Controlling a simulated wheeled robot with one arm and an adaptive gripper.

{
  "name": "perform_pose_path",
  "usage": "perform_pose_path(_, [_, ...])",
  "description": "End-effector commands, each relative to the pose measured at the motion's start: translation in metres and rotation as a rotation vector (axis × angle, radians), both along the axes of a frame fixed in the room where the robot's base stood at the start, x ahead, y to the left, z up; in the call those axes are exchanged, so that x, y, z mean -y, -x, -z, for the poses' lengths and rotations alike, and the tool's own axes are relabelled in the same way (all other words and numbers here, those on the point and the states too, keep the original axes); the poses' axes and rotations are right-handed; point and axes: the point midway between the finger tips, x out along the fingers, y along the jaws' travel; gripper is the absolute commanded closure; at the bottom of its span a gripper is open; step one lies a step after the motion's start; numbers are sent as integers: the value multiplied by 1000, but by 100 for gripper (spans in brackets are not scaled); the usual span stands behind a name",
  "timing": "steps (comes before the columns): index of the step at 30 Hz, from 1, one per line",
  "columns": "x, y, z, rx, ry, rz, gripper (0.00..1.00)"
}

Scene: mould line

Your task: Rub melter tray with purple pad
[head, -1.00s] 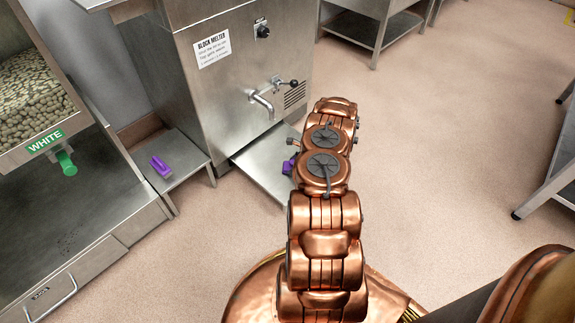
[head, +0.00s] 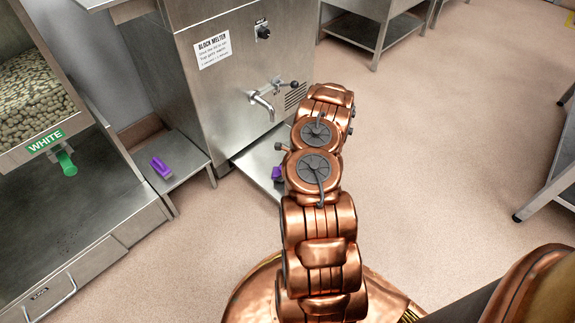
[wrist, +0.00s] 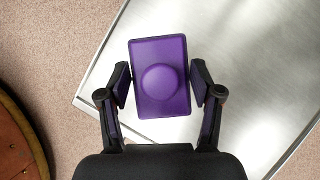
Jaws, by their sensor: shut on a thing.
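The purple pad (wrist: 161,104) is a flat rectangle with a round knob on top. In the wrist view my gripper (wrist: 160,82) is shut on it, one finger at each side. The pad is over the melter tray (wrist: 232,60), near one corner; I cannot tell if it touches the metal. In the head view a bit of the purple pad (head: 277,174) shows at the left of my arm. The steel melter tray (head: 254,157) sticks out under the block melter's tap, partly hidden by my arm. The gripper's fingers are hidden there.
The steel block melter (head: 225,95) with its tap (head: 262,104) stands behind the tray. A purple brush-like thing (head: 161,167) lies on a low steel shelf (head: 190,165) to the left. A hopper marked WHITE (head: 45,142) stands far left.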

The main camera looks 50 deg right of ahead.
Motion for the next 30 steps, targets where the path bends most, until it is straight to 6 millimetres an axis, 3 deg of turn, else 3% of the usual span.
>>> perform_pose_path(16, [-6, -3, -50, -2, -1, -11, 68])
perform_pose_path(30, [-6, -3, -53, -2, -1, -11, 68])
